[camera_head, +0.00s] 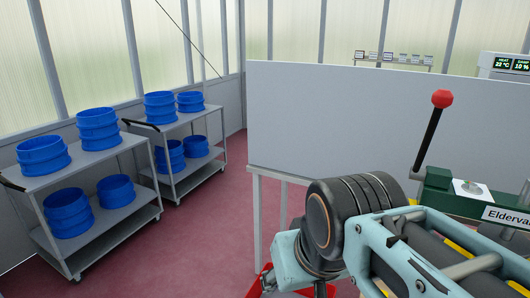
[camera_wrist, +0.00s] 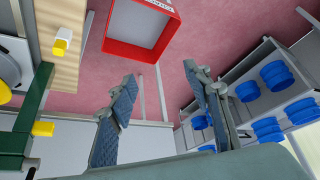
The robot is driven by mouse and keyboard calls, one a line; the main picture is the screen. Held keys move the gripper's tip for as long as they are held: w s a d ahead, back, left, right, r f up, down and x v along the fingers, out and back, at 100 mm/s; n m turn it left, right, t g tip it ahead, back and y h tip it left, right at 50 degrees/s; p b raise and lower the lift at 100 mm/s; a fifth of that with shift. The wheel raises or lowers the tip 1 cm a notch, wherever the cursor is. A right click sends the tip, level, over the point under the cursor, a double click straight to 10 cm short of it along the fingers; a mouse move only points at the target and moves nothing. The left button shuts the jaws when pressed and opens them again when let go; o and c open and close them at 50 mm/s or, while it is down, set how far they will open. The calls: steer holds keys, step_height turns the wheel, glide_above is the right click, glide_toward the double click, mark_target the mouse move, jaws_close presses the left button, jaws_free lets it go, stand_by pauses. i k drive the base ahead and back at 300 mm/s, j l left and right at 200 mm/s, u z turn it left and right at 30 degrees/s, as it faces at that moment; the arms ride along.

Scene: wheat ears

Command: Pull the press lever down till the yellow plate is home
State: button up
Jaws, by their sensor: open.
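The press lever, a black rod with a red knob (camera_head: 442,98), stands raised and slightly tilted right at the right of the head view. It rises by the green press body (camera_head: 437,188), which is partly covered by my arm. In the wrist view a green frame part (camera_wrist: 22,125) shows at the left, with a yellow piece (camera_wrist: 43,129) on it. I cannot tell which yellow part is the plate. My gripper (camera_wrist: 165,82) is open and empty, its two dark padded fingers apart over the floor. The lever does not show between them.
A red-rimmed bin (camera_wrist: 137,52) stands on the floor. Two grey trolleys (camera_head: 100,155) carry several blue sieves at the left. A grey panel (camera_head: 340,120) stands behind the arm. A wooden tabletop (camera_wrist: 52,70) shows in the wrist view. The red floor between trolleys and panel is clear.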

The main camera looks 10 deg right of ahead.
mark_target(442, 98)
steer(key=z, duration=2.1)
